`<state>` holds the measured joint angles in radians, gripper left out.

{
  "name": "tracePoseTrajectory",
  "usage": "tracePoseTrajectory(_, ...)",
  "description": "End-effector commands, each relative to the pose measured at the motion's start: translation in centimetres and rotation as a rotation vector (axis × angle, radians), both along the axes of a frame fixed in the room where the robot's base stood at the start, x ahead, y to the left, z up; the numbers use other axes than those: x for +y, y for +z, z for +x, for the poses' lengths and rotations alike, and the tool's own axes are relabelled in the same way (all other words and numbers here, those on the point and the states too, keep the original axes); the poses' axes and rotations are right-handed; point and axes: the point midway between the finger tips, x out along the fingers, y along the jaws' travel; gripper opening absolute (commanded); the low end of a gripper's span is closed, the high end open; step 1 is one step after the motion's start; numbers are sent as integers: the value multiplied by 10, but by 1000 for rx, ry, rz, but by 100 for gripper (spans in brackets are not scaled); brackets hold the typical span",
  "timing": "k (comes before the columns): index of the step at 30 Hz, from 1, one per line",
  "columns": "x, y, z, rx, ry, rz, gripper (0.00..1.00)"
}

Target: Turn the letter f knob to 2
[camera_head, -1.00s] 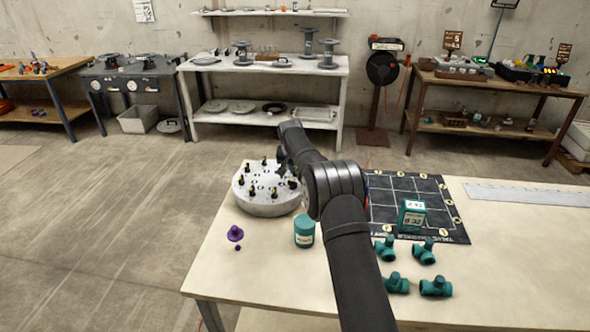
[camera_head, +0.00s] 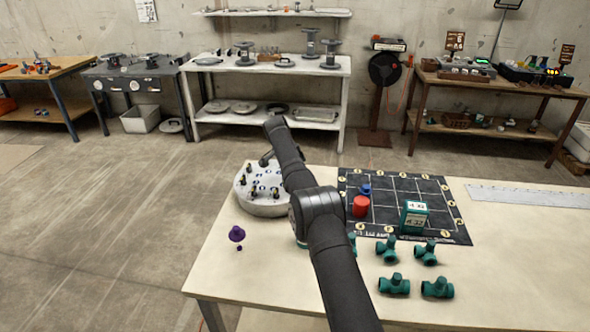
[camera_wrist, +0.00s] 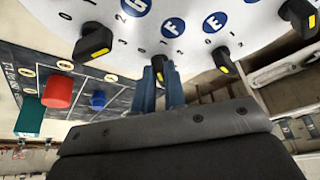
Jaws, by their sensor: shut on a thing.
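The round white panel (camera_head: 263,209) stands at the table's back left and carries several black knobs with yellow pointer marks. In the wrist view its blue letter discs show, among them the F disc (camera_wrist: 173,27). The letter f knob (camera_wrist: 159,75) sits below that disc, between my fingers. My gripper (camera_wrist: 160,67) is shut on it; the gripper also shows over the panel's far part in the head view (camera_head: 268,158). The neighbouring E knob (camera_wrist: 224,60) stands close by.
Another knob (camera_wrist: 93,42) is on the other side of the f knob. A black grid mat (camera_head: 390,183) with a red cylinder (camera_head: 361,206) and a teal box (camera_head: 413,217) lies to the right. Teal pipe fittings (camera_head: 394,284) and a purple piece (camera_head: 237,234) lie in front.

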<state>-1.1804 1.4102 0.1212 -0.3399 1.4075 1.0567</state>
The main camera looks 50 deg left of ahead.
Motion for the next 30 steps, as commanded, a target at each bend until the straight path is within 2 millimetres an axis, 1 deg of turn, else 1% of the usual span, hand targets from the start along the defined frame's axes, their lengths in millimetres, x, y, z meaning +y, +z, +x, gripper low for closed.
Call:
tracePoseTrajectory(9, -1, -1, 0, 1, -55, -3, 0)
tracePoseTrajectory(21, -1, -1, 0, 2, -61, -6, 0)
tracePoseTrajectory(22, -1, -1, 0, 2, -61, -6, 13)
tracePoseTrajectory(25, -1, -1, 0, 1, -59, -5, 32)
tracePoseTrajectory(30, -1, -1, 0, 1, -59, -3, 33)
